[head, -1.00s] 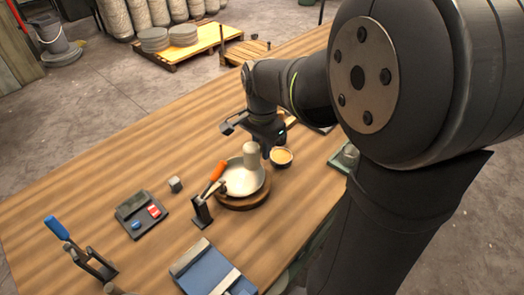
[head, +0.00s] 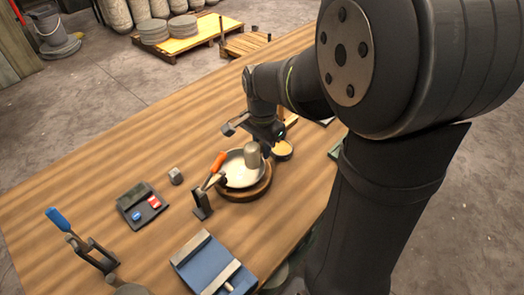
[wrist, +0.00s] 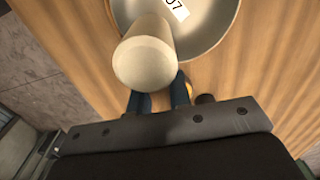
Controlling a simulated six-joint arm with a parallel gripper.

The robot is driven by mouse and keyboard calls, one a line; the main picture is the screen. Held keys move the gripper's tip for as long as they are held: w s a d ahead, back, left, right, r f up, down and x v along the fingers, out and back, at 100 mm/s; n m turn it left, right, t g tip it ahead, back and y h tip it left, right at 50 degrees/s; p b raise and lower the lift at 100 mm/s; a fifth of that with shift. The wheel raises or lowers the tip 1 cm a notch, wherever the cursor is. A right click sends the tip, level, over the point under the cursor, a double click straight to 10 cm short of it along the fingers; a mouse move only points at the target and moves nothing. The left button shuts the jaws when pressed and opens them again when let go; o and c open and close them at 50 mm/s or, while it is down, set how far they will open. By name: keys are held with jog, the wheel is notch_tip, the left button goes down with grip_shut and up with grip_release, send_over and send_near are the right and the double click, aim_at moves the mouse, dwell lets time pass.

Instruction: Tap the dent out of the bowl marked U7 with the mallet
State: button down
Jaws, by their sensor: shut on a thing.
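The bowl (head: 236,178) is a pale metal dish resting on a round wooden base (head: 255,190) on the bench. In the wrist view the bowl (wrist: 215,30) carries a white label, cut off at the top edge, whose visible end looks like "U7" or "07". My gripper (wrist: 161,101) is shut on the mallet, whose pale, rounded head (wrist: 146,62) covers the near rim in that view. In the head view the mallet (head: 253,151) stands over the bowl's far right side. I cannot tell whether it touches the bowl. Any dent is hidden or too small to see.
An orange-handled tool (head: 217,163) leans in a dark stand at the bowl's left, close to it. A round tan-topped pot (head: 281,151) sits just right. A small grey block (head: 175,176), a tray with red and blue pieces (head: 142,206) and a blue vise-like fixture (head: 210,268) stand farther left and front.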

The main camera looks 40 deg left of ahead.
aim_at(262, 161)
jog(key=shift+r, duration=0.8)
jog(key=shift+r, duration=0.75)
notch_tip(262, 161, down, 7)
jog(key=shift+r, duration=2.75)
